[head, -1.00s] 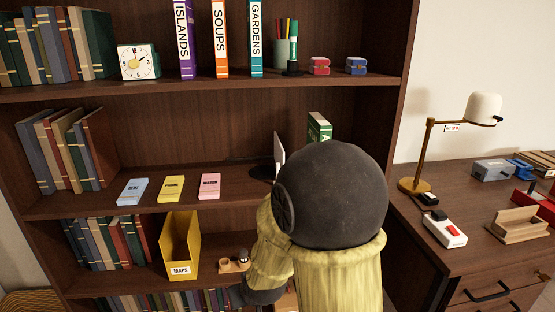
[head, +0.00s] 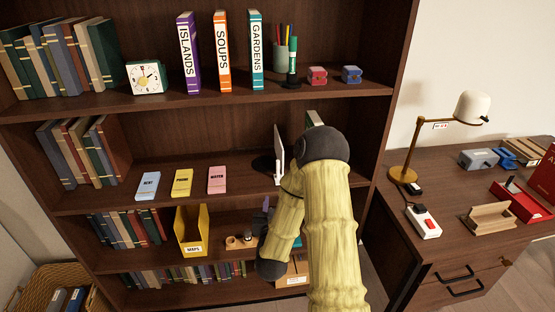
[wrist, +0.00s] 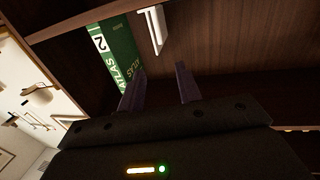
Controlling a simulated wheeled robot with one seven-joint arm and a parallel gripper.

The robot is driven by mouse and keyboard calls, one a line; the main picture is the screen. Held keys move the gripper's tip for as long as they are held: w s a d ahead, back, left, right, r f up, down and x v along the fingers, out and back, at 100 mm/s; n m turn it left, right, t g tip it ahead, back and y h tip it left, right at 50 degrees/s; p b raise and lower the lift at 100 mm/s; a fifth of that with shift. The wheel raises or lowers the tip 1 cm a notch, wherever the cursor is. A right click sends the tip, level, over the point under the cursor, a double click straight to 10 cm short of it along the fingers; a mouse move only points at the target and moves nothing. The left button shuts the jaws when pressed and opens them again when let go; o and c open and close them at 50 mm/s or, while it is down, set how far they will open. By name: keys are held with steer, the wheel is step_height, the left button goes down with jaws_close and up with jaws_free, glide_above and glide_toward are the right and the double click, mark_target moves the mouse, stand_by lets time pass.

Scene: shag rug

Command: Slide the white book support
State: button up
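The white book support (head: 279,156) stands upright on the middle shelf, with a dark base at its foot. In the wrist view its white plate (wrist: 151,30) shows ahead, beside the green atlas book (wrist: 116,50). A small part of the atlas (head: 314,118) also shows above my arm in the head view. My gripper (wrist: 160,70) is open, its two fingers apart with nothing between them. The fingers point toward the support and the atlas, short of both in the picture.
Blue, yellow and pink boxes (head: 182,183) lie left of the support. The shelf above (head: 200,102) holds several books, a clock (head: 146,78) and a pen cup (head: 281,62). A desk with a lamp (head: 470,107) stands at the right.

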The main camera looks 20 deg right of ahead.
mark_target(278, 166)
stand_by(0.3)
steer(key=p+x, duration=0.2)
steer(key=x, duration=1.5)
steer(key=shift+w+d, duration=0.1)
steer(key=shift+w, duration=0.05)
jaws_close()
